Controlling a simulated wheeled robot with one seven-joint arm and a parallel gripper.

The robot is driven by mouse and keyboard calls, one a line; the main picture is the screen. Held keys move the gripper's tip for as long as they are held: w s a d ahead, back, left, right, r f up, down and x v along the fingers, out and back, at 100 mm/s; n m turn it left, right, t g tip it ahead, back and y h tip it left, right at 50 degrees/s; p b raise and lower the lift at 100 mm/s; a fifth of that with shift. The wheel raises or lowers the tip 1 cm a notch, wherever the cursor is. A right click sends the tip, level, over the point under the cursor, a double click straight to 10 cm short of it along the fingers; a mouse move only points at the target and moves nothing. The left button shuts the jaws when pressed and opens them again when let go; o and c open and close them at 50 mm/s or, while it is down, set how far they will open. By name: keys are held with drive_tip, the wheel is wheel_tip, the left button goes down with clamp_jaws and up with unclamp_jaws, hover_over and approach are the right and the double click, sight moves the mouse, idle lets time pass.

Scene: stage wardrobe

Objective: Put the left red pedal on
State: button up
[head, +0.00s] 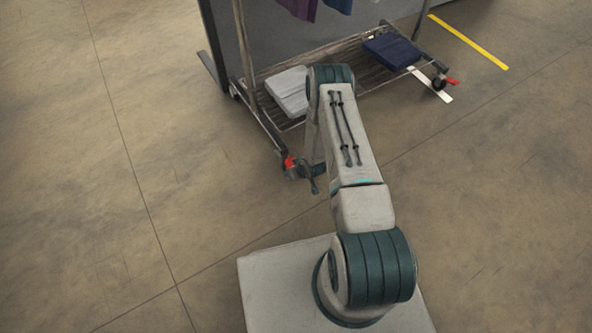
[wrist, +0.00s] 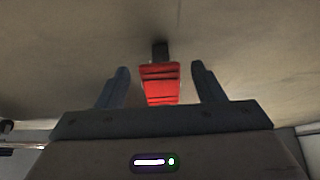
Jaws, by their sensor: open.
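The left red pedal (head: 290,162) is on the caster at the near left corner of the rolling clothes rack. In the wrist view the red pedal (wrist: 160,84) shows between the two fingers, with a dark part behind it. My gripper (wrist: 162,80) is open, with a finger on each side of the pedal and a gap on both sides. In the head view my gripper (head: 314,188) is beside that caster, partly hidden by my arm. Whether anything touches the pedal I cannot tell.
The rack's wire shelf (head: 340,70) holds a grey folded cloth (head: 287,92) and a navy folded cloth (head: 391,50). Another red pedal (head: 453,82) is on the right caster, near a white floor strip (head: 443,97). A yellow line (head: 468,41) lies beyond. The floor at left is clear.

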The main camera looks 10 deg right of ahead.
drive_tip(key=p+v, duration=0.5)
drive_tip(key=v, duration=0.9)
drive_tip(key=shift+f, duration=0.1)
